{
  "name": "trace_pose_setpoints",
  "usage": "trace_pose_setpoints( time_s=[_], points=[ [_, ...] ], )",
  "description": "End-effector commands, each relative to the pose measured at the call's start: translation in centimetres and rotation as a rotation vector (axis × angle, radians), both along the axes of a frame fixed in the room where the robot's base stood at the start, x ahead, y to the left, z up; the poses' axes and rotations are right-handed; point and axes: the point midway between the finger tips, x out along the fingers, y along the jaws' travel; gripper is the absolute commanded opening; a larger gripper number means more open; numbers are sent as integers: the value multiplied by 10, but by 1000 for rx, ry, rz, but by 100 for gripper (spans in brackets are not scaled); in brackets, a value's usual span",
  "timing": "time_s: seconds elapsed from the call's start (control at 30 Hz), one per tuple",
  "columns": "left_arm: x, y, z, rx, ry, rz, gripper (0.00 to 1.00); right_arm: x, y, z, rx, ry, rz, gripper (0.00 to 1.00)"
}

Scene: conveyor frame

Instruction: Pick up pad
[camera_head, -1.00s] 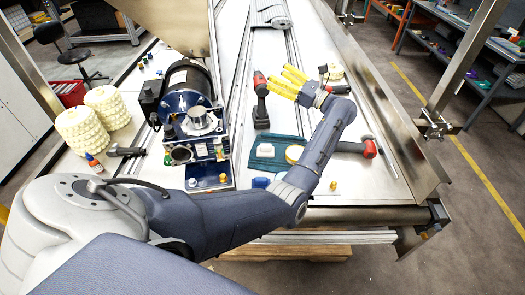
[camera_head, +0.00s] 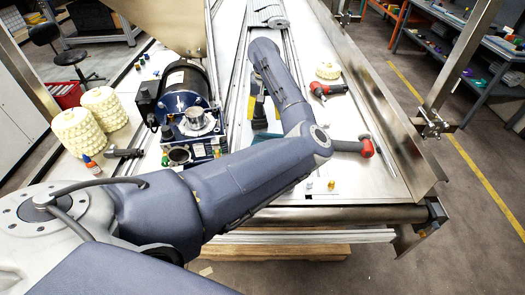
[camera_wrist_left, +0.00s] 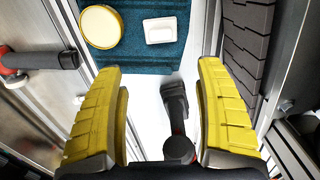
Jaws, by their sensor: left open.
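A teal mat (camera_wrist_left: 145,62) lies ahead of my left gripper in the left wrist view; in the head view my arm covers most of it. On it are a round cream pad-like disc with a yellow rim (camera_wrist_left: 101,28) and a small white rectangular piece (camera_wrist_left: 163,30). I cannot tell which of these is the pad. My left gripper (camera_wrist_left: 160,80) is open, its yellow fingers spread and short of both pieces. Its fingers (camera_head: 265,108) are mostly behind my arm in the head view. A red and black drill (camera_wrist_left: 175,102) shows between the fingers, below them. My right gripper is out of view.
A blue motor unit (camera_head: 186,100) stands left of my arm. A red-tipped tool (camera_head: 352,147) and another red tool (camera_head: 328,90) lie to the right. Cream ribbed stacks (camera_head: 78,130) stand far left. The metal side rail (camera_head: 385,100) bounds the right.

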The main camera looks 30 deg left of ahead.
Motion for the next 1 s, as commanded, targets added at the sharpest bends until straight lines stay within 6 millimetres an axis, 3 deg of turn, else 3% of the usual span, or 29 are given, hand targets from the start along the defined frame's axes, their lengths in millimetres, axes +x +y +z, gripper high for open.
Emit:
trace_pose_setpoints(
  time_s=[0.5,1.0],
  points=[
    [-1,1,-90,2,4,-2,72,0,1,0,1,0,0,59],
    [-2,0,-125,1,4,-3,72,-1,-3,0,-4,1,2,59]
  ],
)
